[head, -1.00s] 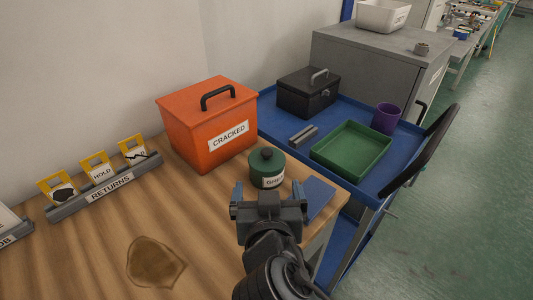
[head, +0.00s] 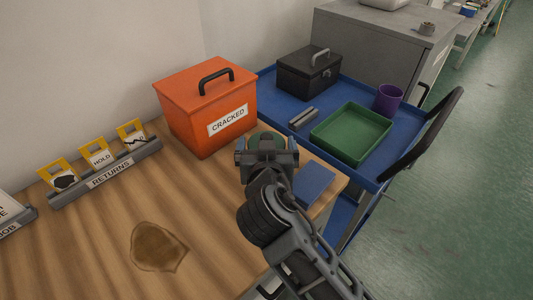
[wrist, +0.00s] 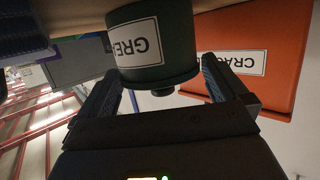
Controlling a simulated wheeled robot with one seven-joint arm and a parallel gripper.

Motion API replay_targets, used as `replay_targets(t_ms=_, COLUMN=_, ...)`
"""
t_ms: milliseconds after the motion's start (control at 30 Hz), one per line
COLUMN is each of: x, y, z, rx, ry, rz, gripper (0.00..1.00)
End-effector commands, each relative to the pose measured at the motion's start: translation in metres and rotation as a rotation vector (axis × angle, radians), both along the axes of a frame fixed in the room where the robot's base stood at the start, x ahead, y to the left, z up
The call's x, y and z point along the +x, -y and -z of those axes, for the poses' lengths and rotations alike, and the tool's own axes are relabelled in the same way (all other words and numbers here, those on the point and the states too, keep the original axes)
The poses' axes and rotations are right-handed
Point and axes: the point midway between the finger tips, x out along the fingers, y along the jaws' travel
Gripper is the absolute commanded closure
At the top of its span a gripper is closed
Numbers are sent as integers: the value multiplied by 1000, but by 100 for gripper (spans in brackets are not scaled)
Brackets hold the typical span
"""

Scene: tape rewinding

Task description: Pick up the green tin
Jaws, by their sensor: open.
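The green tin stands on the wooden bench, right of the orange box. In the wrist view, which shows the scene upside down, the tin (wrist: 152,45) is large and close, with its white label and lid knob visible. My gripper (wrist: 158,78) is open, with one finger at each side of the tin's lid end; I cannot tell whether they touch it. In the head view my gripper (head: 266,153) covers most of the tin, and only a green edge shows above it.
The orange box (head: 190,125) marked CRACKED stands close left of the tin. A blue flat item (head: 315,182) lies just right of my gripper. A blue cart (head: 282,103) behind carries a green tray (head: 350,155), a black box (head: 300,80) and a purple cup (head: 388,99).

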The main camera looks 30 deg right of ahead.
Motion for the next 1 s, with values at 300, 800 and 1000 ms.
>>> replay_targets(t_ms=300, x=0, y=0, z=0, rx=0, ry=0, rz=0, gripper=20)
replay_targets(t_ms=800, x=-1, y=0, z=0, rx=-1, ry=0, rz=0, gripper=68)
replay_targets(t_ms=1000, x=0, y=0, z=-1, rx=0, ry=1, rz=0, gripper=73)
